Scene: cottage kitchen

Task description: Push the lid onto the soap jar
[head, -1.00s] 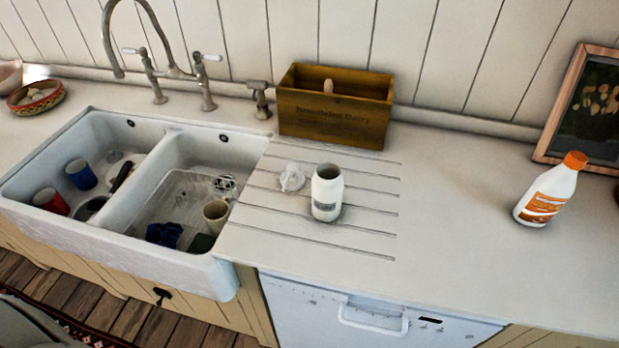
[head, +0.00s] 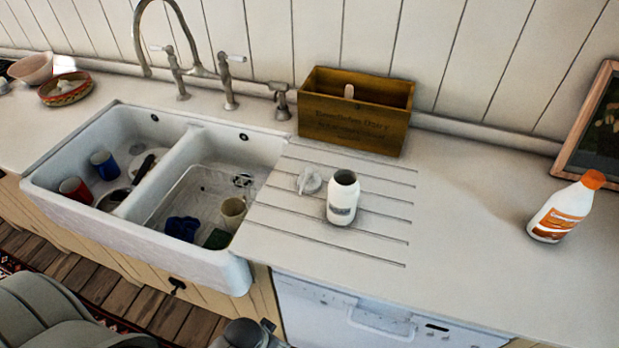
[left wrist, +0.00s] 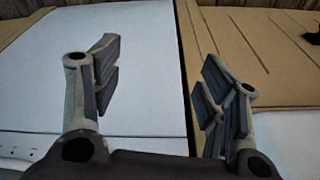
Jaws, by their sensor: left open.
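The white soap jar (head: 343,197) stands upright and open-topped on the grooved drainboard, right of the sink. A small pale lid-like piece with a knob (head: 309,181) lies on the drainboard just left of the jar, apart from it. My left arm shows at the bottom left of the head view, low in front of the counter. In the left wrist view my left gripper (left wrist: 160,90) is open with nothing between its fingers, facing the white dishwasher front and wooden cabinet. My right gripper is not in view.
A wooden box (head: 355,110) stands behind the jar. A white bottle with an orange cap (head: 563,209) stands at the right near a framed picture (head: 597,130). The double sink (head: 190,262) holds cups and dishes. The counter between jar and bottle is clear.

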